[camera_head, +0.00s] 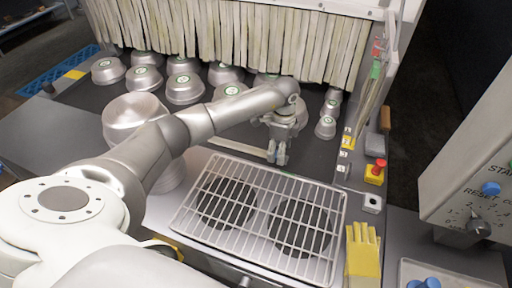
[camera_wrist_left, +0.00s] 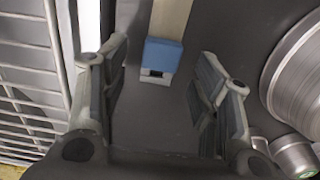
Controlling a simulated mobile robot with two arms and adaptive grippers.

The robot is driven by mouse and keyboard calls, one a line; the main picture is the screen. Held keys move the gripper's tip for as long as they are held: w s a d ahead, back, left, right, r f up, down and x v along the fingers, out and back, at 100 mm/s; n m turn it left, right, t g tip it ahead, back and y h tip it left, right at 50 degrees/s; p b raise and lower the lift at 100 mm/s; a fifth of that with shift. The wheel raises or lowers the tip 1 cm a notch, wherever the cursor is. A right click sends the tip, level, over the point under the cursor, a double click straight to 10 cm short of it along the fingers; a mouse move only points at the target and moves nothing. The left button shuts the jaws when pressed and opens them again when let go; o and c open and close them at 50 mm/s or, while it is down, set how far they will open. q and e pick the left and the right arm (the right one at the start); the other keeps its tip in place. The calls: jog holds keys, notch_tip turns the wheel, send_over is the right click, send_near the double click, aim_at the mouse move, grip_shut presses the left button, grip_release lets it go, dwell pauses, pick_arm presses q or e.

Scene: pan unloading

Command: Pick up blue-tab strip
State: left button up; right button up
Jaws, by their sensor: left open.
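In the left wrist view a beige strip ends in a blue tab (camera_wrist_left: 162,57). The tab lies over a dark grey surface, between the two fingers of my left gripper (camera_head: 277,152). The gripper is open and empty, with a visible gap between each finger and the tab. In the head view my left arm reaches across to the front edge of the dark belt, below the curtain of pale hanging strips (camera_head: 245,38). I cannot make out the blue tab in the head view. My right gripper is not in view.
Several metal pans with green labels (camera_head: 185,88) stand on the belt. Stacked metal pans (camera_head: 130,108) are partly behind my arm. A wire rack (camera_head: 262,215) lies in front of the gripper. A red button (camera_head: 375,172) and yellow glove (camera_head: 362,255) are at right.

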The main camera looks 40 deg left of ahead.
pick_arm(q)
jog(key=shift+f, duration=0.85)
jog(key=c, duration=1.1)
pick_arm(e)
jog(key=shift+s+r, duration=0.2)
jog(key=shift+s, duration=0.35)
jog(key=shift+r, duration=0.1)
pick_arm(q)
notch_tip(320, 180, up, 2)
jog(key=shift+p, duration=0.9)
jog(key=s+d+r+p, duration=0.6)
jog(key=s+r+p, duration=0.2)
jog(key=s+r, duration=0.3)
jog(key=shift+s, duration=0.9)
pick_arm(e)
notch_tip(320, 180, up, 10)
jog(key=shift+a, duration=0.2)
